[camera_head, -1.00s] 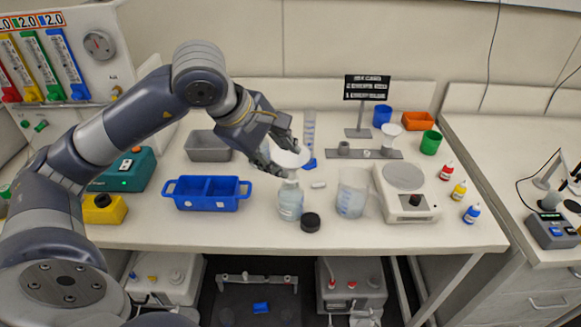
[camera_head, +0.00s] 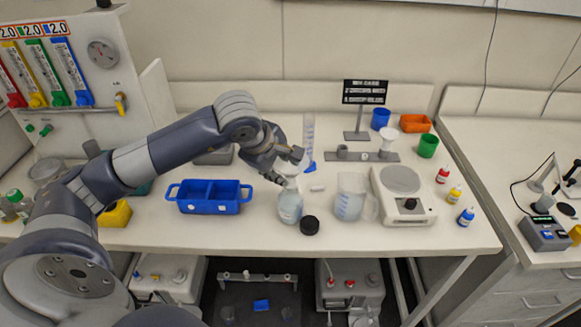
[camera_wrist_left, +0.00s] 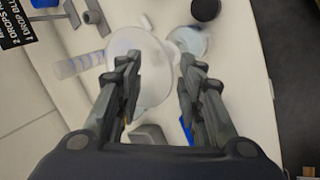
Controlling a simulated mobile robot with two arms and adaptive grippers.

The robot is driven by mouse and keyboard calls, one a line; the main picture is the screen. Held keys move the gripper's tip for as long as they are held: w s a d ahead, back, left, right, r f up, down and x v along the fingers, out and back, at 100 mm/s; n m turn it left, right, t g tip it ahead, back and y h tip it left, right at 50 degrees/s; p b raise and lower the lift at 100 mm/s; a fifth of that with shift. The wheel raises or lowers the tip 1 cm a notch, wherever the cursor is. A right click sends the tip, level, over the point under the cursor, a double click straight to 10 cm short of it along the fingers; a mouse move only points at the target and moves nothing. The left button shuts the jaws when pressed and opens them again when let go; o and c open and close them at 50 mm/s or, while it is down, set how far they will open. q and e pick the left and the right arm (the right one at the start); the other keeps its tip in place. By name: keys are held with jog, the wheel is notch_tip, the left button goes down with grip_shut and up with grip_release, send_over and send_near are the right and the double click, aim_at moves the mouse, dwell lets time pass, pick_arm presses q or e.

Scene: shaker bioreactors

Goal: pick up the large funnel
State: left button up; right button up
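The large funnel (camera_head: 289,169) is white and translucent. It sits at the mouth of a clear bottle (camera_head: 289,206), mostly hidden behind my left gripper (camera_head: 288,168) in the head view. In the left wrist view the funnel's wide cone (camera_wrist_left: 150,85) lies beyond my fingers, with its narrow end towards the bottle (camera_wrist_left: 190,40). My left gripper (camera_wrist_left: 158,62) is open there, its fingers well apart. The left finger overlaps the cone in the picture; I cannot tell whether it touches. My right gripper is not in view.
A beaker (camera_head: 350,196), a black cap (camera_head: 309,225) and a scale (camera_head: 403,196) stand right of the bottle. A blue tray (camera_head: 209,209) is to the left. A graduated cylinder (camera_head: 308,140) stands close behind. A smaller white funnel (camera_head: 387,140) sits in a holder further right.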

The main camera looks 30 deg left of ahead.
pick_arm(q)
jog(key=shift+w+f, duration=0.35)
jog(key=shift+f, duration=0.3)
jog(key=shift+s, duration=0.1)
jog(key=c, duration=0.8)
grip_shut()
jog(key=shift+r, duration=0.15)
